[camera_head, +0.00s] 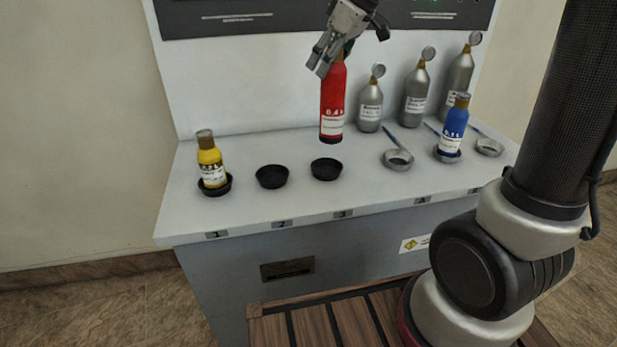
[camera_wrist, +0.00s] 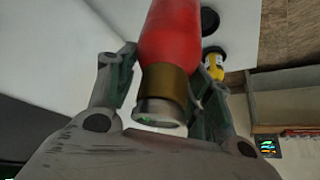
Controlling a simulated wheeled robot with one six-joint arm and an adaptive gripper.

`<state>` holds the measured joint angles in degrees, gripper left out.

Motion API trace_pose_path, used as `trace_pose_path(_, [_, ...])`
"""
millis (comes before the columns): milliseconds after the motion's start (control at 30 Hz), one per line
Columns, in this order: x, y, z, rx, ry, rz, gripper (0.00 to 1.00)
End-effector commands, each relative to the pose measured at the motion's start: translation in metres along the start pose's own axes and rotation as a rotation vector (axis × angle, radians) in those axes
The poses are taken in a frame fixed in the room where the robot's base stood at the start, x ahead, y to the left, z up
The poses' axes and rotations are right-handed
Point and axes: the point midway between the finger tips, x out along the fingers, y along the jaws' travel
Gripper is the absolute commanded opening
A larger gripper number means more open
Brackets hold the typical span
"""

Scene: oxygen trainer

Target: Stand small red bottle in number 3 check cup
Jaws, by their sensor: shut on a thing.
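The small red bottle (camera_head: 333,103), with a white label reading 0.4, is upright in the air in the head view. My gripper (camera_head: 338,52) is shut on its neck from above. In the wrist view the red bottle (camera_wrist: 172,40) shows its brass collar and silver cap between the fingers of my gripper (camera_wrist: 165,88). The number 3 check cup (camera_head: 326,169) is a black, empty cup behind the label 3. The bottle's base is above and slightly behind that cup, apart from it. In the wrist view the bottle's far end is cut off.
A yellow bottle (camera_head: 211,160) stands in the black cup at number 1. The black number 2 cup (camera_head: 272,176) is empty. A blue bottle (camera_head: 453,128) stands in a grey cup on the right. Grey cups (camera_head: 398,159) and silver gauge bottles (camera_head: 370,106) stand right of the red bottle.

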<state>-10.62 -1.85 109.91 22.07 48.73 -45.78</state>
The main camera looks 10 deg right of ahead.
Motion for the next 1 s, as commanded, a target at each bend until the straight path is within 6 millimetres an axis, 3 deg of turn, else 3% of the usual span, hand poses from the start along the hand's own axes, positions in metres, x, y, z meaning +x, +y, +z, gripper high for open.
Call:
trace_pose_path(767, [0.084,0.0,0.047,-0.001,-0.002,-0.002,0.0])
trace_pose_path(1000, [0.087,0.001,0.048,-0.002,0.002,0.0,0.0])
